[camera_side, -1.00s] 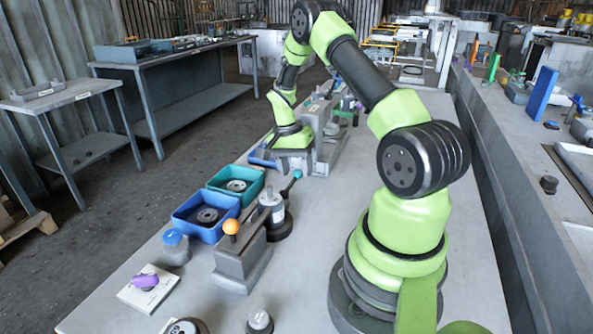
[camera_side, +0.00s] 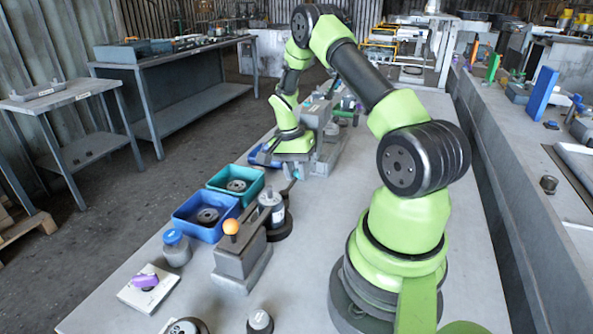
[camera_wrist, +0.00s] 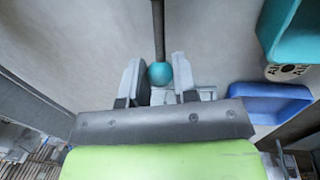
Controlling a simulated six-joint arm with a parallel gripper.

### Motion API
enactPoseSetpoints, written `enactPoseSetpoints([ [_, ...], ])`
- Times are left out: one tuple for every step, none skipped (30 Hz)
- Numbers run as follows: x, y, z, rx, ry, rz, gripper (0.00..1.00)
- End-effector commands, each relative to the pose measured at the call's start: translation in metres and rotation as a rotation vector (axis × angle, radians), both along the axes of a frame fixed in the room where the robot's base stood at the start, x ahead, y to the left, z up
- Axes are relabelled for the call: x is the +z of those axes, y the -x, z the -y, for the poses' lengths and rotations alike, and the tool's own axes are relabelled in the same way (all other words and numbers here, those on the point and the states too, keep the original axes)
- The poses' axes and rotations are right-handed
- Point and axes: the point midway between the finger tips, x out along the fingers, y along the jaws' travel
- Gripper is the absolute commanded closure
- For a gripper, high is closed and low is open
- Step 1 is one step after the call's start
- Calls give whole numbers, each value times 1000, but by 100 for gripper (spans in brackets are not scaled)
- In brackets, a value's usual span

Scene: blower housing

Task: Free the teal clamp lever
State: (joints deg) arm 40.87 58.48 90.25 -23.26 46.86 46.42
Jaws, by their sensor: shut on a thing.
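The teal clamp lever shows in the wrist view as a round teal knob (camera_wrist: 160,74) on a dark straight rod that runs up to the top edge. My gripper (camera_wrist: 157,86) has one finger on each side of the knob and is shut on it. In the side view my gripper (camera_side: 293,170) is low over the bench, beyond the fixture with the dark round base. There the knob is hidden by my gripper, and only a bit of the rod shows. What the lever clamps cannot be made out.
A teal bin (camera_side: 252,172) and a blue bin (camera_side: 184,222) stand left of the lever. An orange-knobbed grey block (camera_side: 243,262) stands nearer the camera. A blue-capped jar (camera_side: 176,250) and a white pad with a purple part (camera_side: 146,283) are at the front left.

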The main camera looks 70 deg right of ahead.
Motion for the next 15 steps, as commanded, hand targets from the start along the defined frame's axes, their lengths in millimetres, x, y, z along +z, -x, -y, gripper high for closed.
enactPoseSetpoints([
  [0,1,0,-20,0,1,100],
  [0,2,0,-34,0,1,100],
  [0,4,0,-53,0,0,100],
  [0,5,0,-71,0,0,100],
  [0,6,-1,-90,-1,0,100],
  [0,8,-1,-117,0,0,100],
  [0,10,-1,-139,0,0,100],
  [0,11,-2,-163,0,-1,100],
  [0,14,-2,-197,-1,-1,100],
  [0,15,-3,-223,-1,-1,100],
  [0,17,-3,-252,0,0,100],
  [0,20,-4,-288,0,-1,100],
  [0,21,-5,-316,0,0,100],
  [0,23,-6,-345,0,0,100],
  [0,26,-7,-384,0,-1,100],
])
